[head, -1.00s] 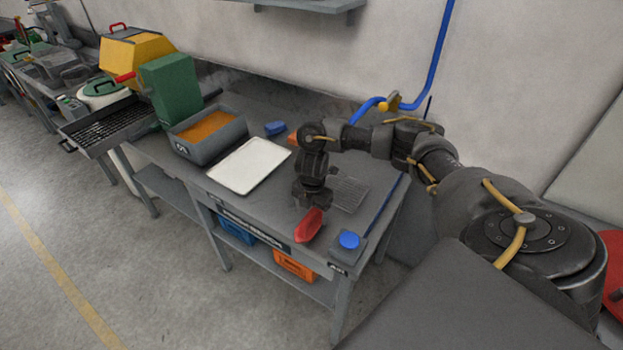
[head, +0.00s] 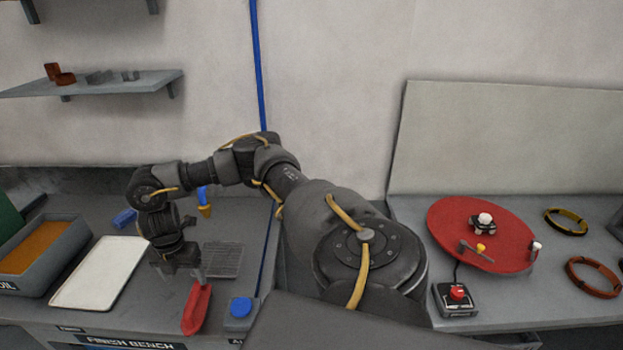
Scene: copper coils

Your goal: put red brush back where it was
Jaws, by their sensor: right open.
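The red brush (head: 197,309) lies on the finish bench (head: 128,326), near its front edge, between a white tray and a blue button. My right gripper (head: 183,276) points down just above and behind the brush's far end. Its jaws are open. I cannot tell whether a finger touches the brush. My left gripper is not in view.
The white tray (head: 70,298) and an oil bin (head: 35,262) stand left of the gripper. A grey mesh mat (head: 223,261) lies behind the brush, and the blue button box (head: 240,308) to its right. A red disc (head: 470,212) and copper coil (head: 592,278) occupy the right bench.

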